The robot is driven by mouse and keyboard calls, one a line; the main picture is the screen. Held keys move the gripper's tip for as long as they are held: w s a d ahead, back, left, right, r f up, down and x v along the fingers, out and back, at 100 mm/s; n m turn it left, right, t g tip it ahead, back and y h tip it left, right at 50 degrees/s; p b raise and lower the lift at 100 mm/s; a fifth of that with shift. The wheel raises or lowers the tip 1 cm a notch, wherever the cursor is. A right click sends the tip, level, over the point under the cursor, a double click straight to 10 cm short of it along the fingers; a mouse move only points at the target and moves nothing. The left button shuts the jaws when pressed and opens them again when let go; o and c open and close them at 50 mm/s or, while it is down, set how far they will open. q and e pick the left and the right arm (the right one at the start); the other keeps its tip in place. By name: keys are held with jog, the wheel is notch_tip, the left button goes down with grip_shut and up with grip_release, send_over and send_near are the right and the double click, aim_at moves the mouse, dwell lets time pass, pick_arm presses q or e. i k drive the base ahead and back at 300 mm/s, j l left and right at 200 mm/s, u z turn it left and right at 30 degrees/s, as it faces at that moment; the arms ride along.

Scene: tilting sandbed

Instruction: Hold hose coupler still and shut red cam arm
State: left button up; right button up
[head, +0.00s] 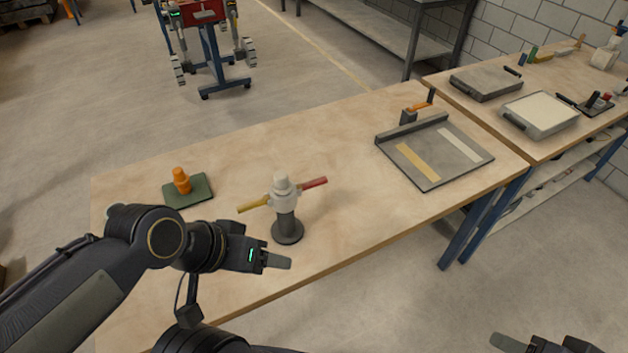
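The hose coupler (284,196) is pale grey and stands upright on a dark grey round-footed post (287,227) on the wooden table. Its red cam arm (313,183) sticks out to the right, and a yellow cam arm (253,204) sticks out to the left. My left gripper (282,262) is in front of the post's foot, apart from the coupler, with its fingers pointing right. The fingers overlap in this view, so their gap is hidden. My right gripper (508,343) shows only in part at the bottom right, away from the table.
An orange fitting (181,180) stands on a green mat (201,194) left of the coupler. A grey tray (459,175) with two strips lies at the table's right end. The table (345,145) between is clear. A second table (555,88) holds more trays.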

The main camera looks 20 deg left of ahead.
aim_at(322, 181)
jog(key=i+l+u, duration=0.1)
jog(key=i+l, duration=0.35)
jog(key=u, duration=1.55)
